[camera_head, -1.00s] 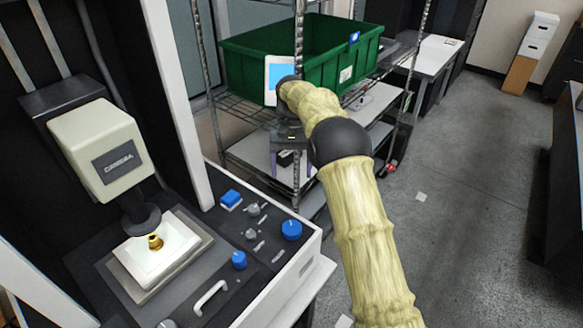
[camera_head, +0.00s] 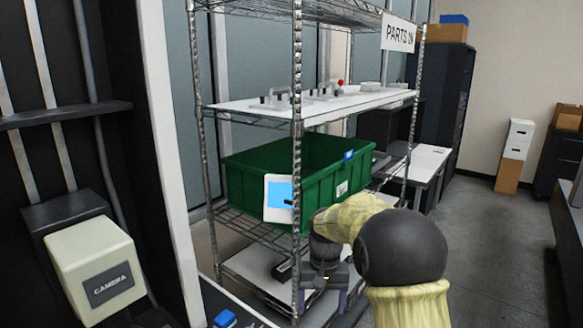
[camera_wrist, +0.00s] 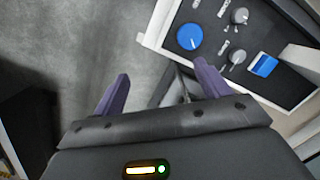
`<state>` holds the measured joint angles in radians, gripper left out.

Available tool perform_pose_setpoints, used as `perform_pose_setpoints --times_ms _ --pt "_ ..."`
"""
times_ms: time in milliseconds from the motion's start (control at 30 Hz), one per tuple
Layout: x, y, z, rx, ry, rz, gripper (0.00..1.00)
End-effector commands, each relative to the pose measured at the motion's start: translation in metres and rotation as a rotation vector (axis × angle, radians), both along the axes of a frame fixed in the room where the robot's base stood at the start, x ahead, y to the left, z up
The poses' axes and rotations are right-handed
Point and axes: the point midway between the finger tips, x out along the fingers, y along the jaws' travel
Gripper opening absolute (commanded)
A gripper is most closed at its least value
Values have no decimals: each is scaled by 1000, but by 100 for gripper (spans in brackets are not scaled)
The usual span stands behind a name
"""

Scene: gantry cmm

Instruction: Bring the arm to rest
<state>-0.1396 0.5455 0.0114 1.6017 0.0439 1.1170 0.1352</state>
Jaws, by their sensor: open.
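My gripper (camera_head: 322,300) hangs in front of the metal shelf rack, below the green bin, with my arm bent down to it from the right. In the wrist view its two purple fingers (camera_wrist: 160,90) are spread well apart with nothing between them. Grey floor and the corner of the measuring machine's control panel (camera_wrist: 270,22) show beyond the fingers. The gripper appears clear of the panel. Part of my arm lies below the head view's lower edge.
A green bin (camera_head: 325,195) sits on the wire rack (camera_head: 297,60), with a white-and-blue tag (camera_head: 279,198) at its corner. A camera head (camera_head: 95,270) stands at lower left. Blue and grey knobs (camera_wrist: 189,37) rise from the panel. Open floor (camera_head: 475,250) lies to the right.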

Motion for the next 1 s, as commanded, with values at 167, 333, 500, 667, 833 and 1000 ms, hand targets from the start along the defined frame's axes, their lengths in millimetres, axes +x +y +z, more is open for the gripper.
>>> perform_pose_setpoints --times_ms 167,333,500,667,833,1000 --pt "-40 -25 1 -2 -85 -4 75" --pt "-81 -46 -3 -6 -168 -5 75" --pt "-128 -63 -9 -13 -248 -4 75" --pt "-172 -75 -16 -22 -319 1 75" --pt "-196 -81 -21 -27 -358 4 75" --pt "-197 -81 -22 -28 -361 4 75"
